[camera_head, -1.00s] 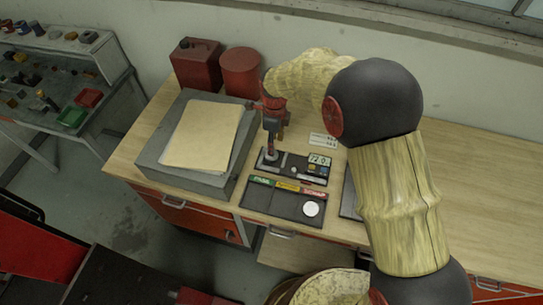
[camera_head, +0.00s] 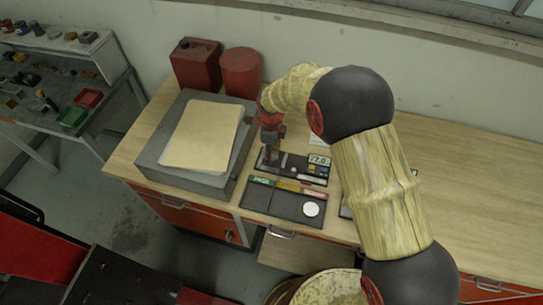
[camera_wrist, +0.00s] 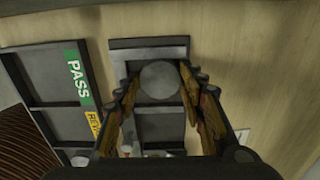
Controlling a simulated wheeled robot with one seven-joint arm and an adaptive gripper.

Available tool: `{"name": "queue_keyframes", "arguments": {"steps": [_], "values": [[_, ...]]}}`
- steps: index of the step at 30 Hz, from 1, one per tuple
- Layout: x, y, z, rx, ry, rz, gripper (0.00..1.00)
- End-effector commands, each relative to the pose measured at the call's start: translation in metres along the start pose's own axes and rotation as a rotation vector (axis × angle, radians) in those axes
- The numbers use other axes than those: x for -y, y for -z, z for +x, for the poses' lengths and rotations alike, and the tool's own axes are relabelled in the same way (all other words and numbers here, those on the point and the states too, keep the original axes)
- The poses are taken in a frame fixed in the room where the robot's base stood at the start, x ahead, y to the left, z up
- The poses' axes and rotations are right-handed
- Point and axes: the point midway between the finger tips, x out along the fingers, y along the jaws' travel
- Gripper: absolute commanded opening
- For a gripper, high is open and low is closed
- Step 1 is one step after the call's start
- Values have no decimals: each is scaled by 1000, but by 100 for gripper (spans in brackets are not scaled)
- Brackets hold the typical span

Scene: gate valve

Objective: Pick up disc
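A grey disc (camera_wrist: 160,82) lies flat on the grey plate of a dark instrument (camera_wrist: 160,125) in the wrist view. My gripper (camera_wrist: 160,73) is open, with one finger on each side of the disc and narrow gaps showing. In the head view my gripper (camera_head: 270,157) points down at the left end of the instrument (camera_head: 312,172), and hides the disc there. A white disc (camera_head: 311,209) lies in the right compartment of the dark sorting tray (camera_head: 270,203), which has green, yellow and red labels.
A grey block (camera_head: 165,160) with a tan folder (camera_head: 203,135) stands left of the instrument. A red can (camera_head: 197,65) and a red cylinder (camera_head: 241,72) stand behind. The wooden bench (camera_head: 470,190) is clear on the right.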

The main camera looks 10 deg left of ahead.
Motion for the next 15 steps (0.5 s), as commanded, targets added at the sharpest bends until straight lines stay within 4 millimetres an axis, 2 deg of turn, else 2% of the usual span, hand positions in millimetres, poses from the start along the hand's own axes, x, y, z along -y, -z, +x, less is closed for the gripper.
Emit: {"name": "queue_keyframes", "arguments": {"steps": [15], "values": [[0,0,0,0,0,0,5]]}}
